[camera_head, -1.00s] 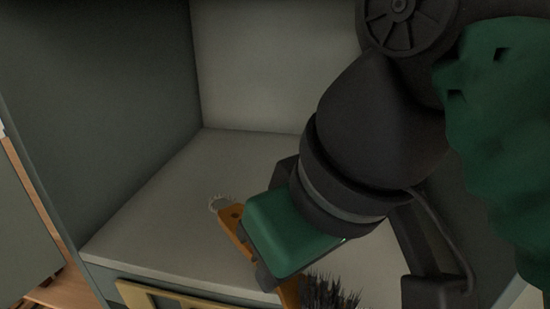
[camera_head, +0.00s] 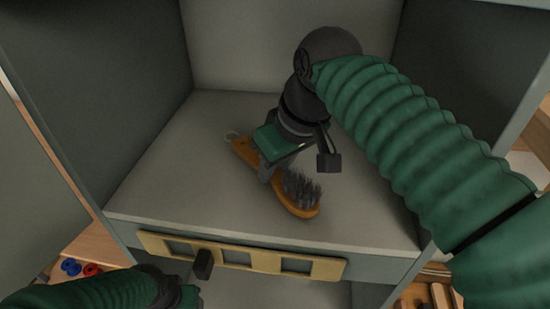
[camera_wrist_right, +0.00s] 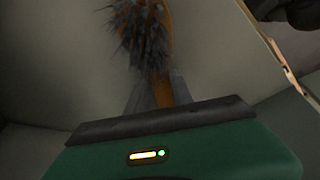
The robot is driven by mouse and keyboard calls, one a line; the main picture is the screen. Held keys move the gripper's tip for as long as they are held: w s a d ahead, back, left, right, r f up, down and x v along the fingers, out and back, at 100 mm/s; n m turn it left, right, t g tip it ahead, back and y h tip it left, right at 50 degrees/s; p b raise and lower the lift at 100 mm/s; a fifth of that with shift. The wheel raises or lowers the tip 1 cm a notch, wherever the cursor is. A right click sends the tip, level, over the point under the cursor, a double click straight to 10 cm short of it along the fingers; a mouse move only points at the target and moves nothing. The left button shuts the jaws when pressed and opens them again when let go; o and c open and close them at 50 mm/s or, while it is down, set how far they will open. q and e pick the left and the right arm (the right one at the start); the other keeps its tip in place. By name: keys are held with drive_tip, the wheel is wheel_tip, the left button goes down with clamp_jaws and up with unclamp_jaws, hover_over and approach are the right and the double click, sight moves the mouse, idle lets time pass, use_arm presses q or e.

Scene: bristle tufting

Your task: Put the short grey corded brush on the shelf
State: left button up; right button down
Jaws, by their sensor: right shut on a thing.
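The brush has an orange-brown wooden back and handle, grey bristles (camera_head: 302,190) facing up, and a pale cord loop at the handle end. It is at the shelf surface (camera_head: 190,165) inside the grey cabinet; whether it rests fully on it I cannot tell. My right gripper (camera_head: 268,172) is shut on the brush's handle, between loop and bristles. In the right wrist view the bristle head (camera_wrist_right: 143,35) extends beyond the fingers. My left gripper (camera_head: 203,265) is low at the left, in front of the cabinet's front edge; its jaws are not clear.
A yellow frame with several openings (camera_head: 240,255) is on the cabinet's front edge. Side walls stand left and right of the shelf. Blue and red round pieces (camera_head: 80,268) lie at lower left, wooden blocks (camera_head: 440,296) at lower right. The shelf around the brush is clear.

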drive_tip(key=shift+s, duration=0.1)
drive_tip(key=shift+w+f, duration=0.2)
drive_tip(key=shift+f, duration=0.1)
drive_tip(key=c, duration=1.5)
unclamp_jaws()
drive_tip(key=shift+w, duration=0.25)
drive_tip(key=o, duration=0.4)
drive_tip(key=shift+d+f, duration=0.1)
drive_tip(key=shift+d, duration=0.05)
drive_tip(key=shift+s+a+f, duration=0.1)
drive_tip(key=shift+a, duration=0.15)
drive_tip(key=shift+d, duration=0.15)
